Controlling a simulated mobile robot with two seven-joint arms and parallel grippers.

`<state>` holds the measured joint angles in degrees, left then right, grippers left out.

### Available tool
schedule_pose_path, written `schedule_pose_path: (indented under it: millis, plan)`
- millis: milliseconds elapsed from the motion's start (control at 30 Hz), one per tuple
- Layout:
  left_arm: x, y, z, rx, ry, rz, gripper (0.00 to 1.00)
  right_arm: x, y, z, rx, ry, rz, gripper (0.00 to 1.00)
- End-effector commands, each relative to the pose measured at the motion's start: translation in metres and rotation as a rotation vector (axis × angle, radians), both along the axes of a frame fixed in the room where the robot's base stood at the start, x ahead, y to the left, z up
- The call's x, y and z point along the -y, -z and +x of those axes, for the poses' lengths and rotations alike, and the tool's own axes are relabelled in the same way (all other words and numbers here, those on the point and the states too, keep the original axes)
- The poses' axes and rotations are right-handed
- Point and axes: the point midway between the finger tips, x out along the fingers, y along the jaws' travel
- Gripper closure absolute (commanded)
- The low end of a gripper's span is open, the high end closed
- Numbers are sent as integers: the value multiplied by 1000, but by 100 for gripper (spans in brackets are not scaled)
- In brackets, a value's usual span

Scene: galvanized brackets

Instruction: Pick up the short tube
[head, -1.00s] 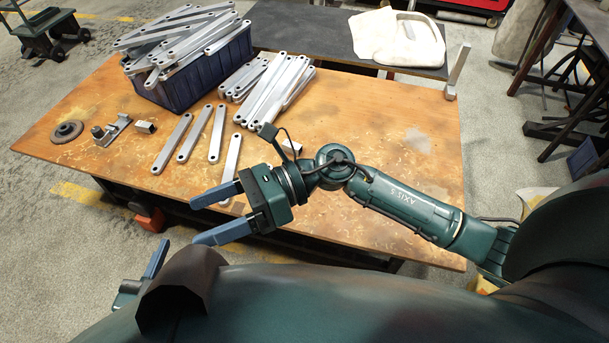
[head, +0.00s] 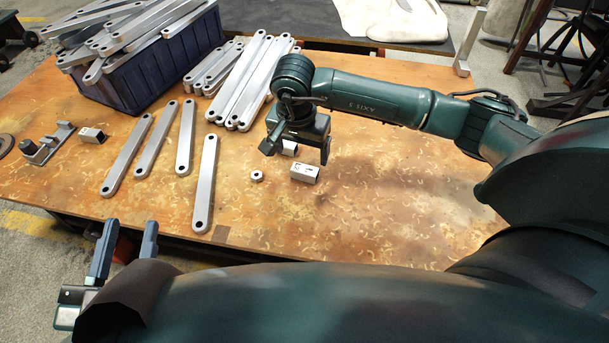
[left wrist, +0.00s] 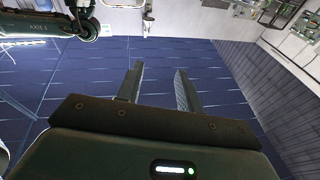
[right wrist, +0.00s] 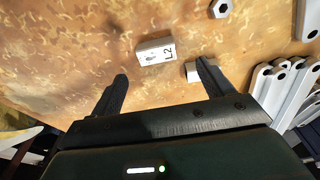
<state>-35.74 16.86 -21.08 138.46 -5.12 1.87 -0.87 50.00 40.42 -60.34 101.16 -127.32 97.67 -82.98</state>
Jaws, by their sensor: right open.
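A short square tube (head: 305,172) lies on the wooden table by my right gripper (head: 297,150). A tube marked "L2" (right wrist: 156,52) lies ahead of the fingertips in the right wrist view. A second small square piece (head: 289,148) is partly hidden by the gripper; a small piece also shows near one finger in the right wrist view (right wrist: 192,71). Another short tube (head: 92,135) lies at the left. My right gripper points down, open and empty, above the table. My left gripper (head: 130,226) is open and empty off the table's front edge.
A hex nut (head: 257,175) lies left of the near tube. Several long flat bars (head: 206,185) lie to the left. A blue crate (head: 150,75) heaped with bars stands at the back left. A metal bracket (head: 47,143) lies far left. The table's front right is clear.

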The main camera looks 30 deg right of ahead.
Motion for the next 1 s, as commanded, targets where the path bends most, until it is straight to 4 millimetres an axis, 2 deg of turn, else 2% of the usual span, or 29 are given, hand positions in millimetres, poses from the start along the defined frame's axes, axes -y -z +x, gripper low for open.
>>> schedule_pose_path:
  millis: [267,533,800,1000]
  plan:
    - [1,4,0,-1,8,-19,64,2,20,0,-1,1,2,20]
    - [3,8,0,-1,25,-63,64,8,58,0,0,2,3,20]
    - [4,-7,1,36,37,-66,64,9,60,0,1,1,2,21]
    - [5,-6,0,34,40,-63,64,8,59,0,1,1,2,37]
